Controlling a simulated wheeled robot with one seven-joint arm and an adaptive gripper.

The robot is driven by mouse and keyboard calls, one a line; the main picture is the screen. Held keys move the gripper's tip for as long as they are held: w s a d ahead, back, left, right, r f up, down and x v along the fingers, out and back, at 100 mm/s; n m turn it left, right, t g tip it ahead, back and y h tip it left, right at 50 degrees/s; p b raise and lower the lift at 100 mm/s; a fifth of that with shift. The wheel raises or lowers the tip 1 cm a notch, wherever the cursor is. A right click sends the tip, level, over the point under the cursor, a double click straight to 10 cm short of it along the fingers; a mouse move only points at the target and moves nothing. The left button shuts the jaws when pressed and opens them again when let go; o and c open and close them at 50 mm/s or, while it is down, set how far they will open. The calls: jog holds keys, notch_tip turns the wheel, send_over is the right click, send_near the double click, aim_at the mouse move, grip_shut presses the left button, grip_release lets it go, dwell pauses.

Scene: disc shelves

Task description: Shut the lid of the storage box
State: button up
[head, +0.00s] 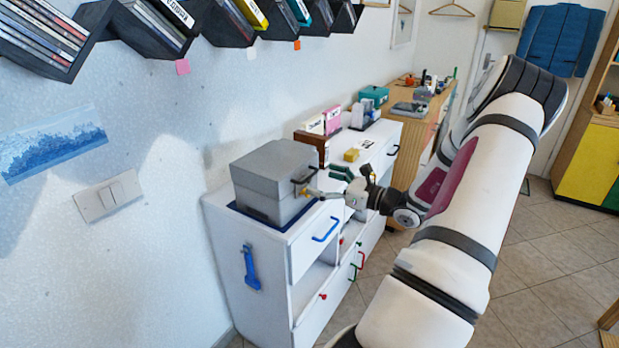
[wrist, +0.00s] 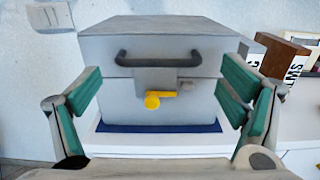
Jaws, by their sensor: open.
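The grey storage box (head: 262,198) stands on a blue mat on top of the white cabinet. Its lid (head: 275,163) lies down over the body, with a seam between them on the front. In the wrist view the box (wrist: 122,102) is straight ahead, with a dark bar handle (wrist: 125,57) on the lid front (wrist: 203,47). A yellow latch piece (wrist: 153,101) sits below the handle. My gripper (head: 335,183) is open in front of the box. Its green-padded fingers (wrist: 162,88) are spread to either side of the box front, holding nothing.
The white cabinet (head: 238,227) has a blue handle and open compartments. Upright boxes and books (head: 318,128) and a yellow block (head: 351,155) stand behind the storage box on the cabinet top. Wall shelves with discs (head: 50,40) hang above. The tiled floor to the right is mostly free.

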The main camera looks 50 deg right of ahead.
aim_at(312, 176)
jog(key=shift+w+a, duration=0.15)
jog(key=shift+w, duration=1.95)
jog(key=c, duration=1.4)
jog(key=shift+c, duration=0.2)
jog(key=shift+r, duration=0.1)
